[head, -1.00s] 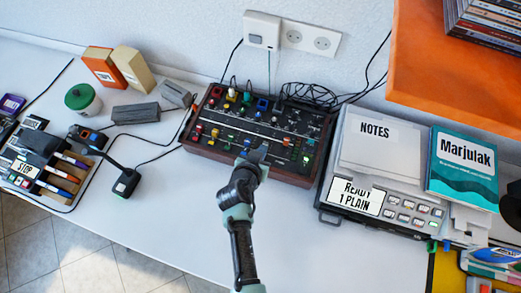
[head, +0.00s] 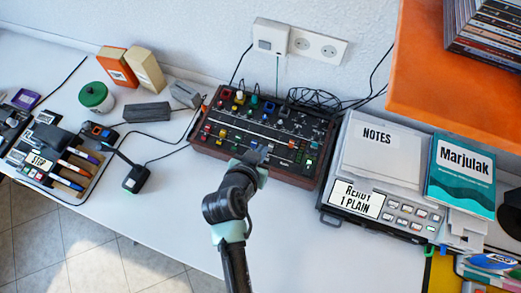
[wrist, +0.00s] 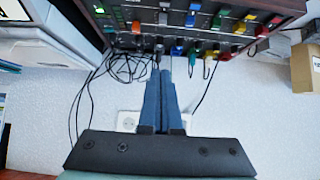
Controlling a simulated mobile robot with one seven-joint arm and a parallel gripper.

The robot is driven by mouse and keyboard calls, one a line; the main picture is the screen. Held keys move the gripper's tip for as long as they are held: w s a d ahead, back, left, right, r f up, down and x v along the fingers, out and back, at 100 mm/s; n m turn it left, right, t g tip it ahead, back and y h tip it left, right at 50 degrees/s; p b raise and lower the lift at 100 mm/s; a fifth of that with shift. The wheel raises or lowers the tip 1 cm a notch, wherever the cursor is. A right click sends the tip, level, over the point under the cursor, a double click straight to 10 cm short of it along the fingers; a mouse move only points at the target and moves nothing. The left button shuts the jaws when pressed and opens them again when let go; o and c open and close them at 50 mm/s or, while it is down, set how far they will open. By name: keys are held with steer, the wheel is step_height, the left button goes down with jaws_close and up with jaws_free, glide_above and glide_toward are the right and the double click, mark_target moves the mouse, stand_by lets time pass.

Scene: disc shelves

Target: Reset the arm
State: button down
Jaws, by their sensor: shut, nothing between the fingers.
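My gripper (head: 258,157) is in front of the lower middle of the mixer (head: 222,153) in the head view, seemingly above its front edge. In the wrist view, the two blue-grey fingers (wrist: 160,92) lie together, shut with nothing between them. Their tips point towards the mixer's row of coloured knobs (wrist: 190,22). No contact with the mixer can be made out. The gripper and wrist hide part of the mixer's front edge in the head view.
A device labelled READY 1 PLAIN (head: 407,227) stands right of the mixer, with a NOTES sheet (head: 385,150) and Marjulak book (head: 462,178). An orange shelf (head: 450,98) overhangs at upper right. Black cables (head: 320,96) lie behind the mixer. The white table front (head: 310,255) is clear.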

steer(key=shift+s+r, duration=0.15)
steer(key=shift+r, duration=0.1)
stand_by(0.5)
steer(key=w+r+t+y, duration=0.1)
steer(key=w+r+t, duration=0.25)
steer(key=r, duration=0.75)
steer(key=w+a+r+t, duration=0.15)
steer(key=w+r, duration=0.25)
steer(key=r, duration=0.7)
steer(key=w+d+r+t+y, duration=0.1)
steer(key=w+r+t, duration=0.25)
steer(key=r, duration=0.75)
steer(key=s+r+n+t, duration=0.1)
steer(key=s+r+t, duration=0.2)
steer(key=r, duration=0.8)
steer(key=s+d+r+n+t, duration=0.1)
steer(key=s+r+t, duration=0.2)
steer(key=s+r, duration=0.3)
steer(key=s+r+n+t+y, duration=0.1)
steer(key=s+r+t, duration=0.2)
steer(key=r, duration=1.3)
steer(key=shift+s+d+n, duration=0.3)
steer(key=shift+s+d, duration=0.05)
steer(key=shift+s, duration=0.9)
steer(key=shift+f, duration=0.1)
